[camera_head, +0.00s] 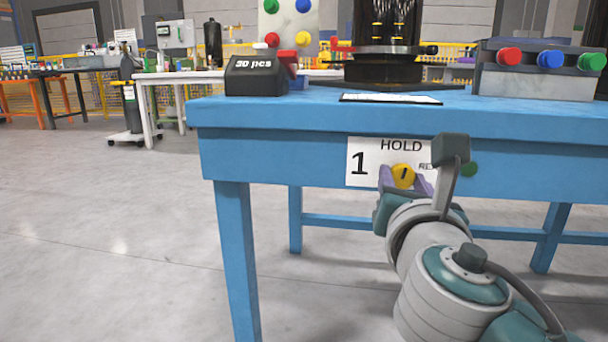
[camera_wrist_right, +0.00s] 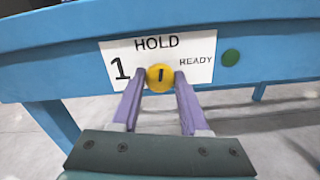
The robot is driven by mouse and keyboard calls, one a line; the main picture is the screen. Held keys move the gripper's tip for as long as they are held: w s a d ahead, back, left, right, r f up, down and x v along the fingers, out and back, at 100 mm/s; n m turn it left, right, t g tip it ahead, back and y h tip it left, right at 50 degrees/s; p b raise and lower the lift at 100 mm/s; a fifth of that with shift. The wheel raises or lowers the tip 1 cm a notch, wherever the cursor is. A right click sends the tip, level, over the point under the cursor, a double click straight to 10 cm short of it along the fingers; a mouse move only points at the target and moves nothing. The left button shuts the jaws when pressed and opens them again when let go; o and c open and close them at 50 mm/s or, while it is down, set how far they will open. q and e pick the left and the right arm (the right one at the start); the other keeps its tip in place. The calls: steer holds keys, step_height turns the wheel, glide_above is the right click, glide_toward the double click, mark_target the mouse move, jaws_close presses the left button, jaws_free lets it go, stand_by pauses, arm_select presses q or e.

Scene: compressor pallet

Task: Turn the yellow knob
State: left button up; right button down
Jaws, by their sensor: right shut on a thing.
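The yellow knob (camera_head: 403,176) sits on the front of the blue table (camera_head: 270,165), over a white label (camera_head: 361,150) reading "HOLD", "1" and "READY". The knob's dark mark is near upright in the right wrist view (camera_wrist_right: 160,77), roughly below the word HOLD. My right gripper (camera_head: 405,178) has its two purple fingers on either side of the knob and is shut on it. In the right wrist view the fingertips (camera_wrist_right: 160,76) flank the knob at its left and right. My left gripper is not in view.
A green button (camera_wrist_right: 230,57) is right of the label. On the table stand a dark "30 pcs" box (camera_head: 254,76), a black round fixture (camera_head: 383,68) and a box with red, blue and green knobs (camera_head: 537,82). Open floor lies left.

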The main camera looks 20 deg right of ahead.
steer(key=m, duration=0.3)
steer(key=shift+m, duration=0.3)
steer(key=m+b, duration=0.1)
steer(key=m, duration=0.2)
steer(key=shift+m, duration=0.3)
steer(key=m+b, duration=0.1)
steer(key=m, duration=0.2)
steer(key=shift+m, duration=0.4)
steer(key=m+b, duration=0.1)
steer(key=m, duration=0.2)
steer(key=shift+m+b, duration=0.4)
steer(key=shift+m, duration=0.4)
steer(key=shift+c, duration=2.1)
jaws_free()
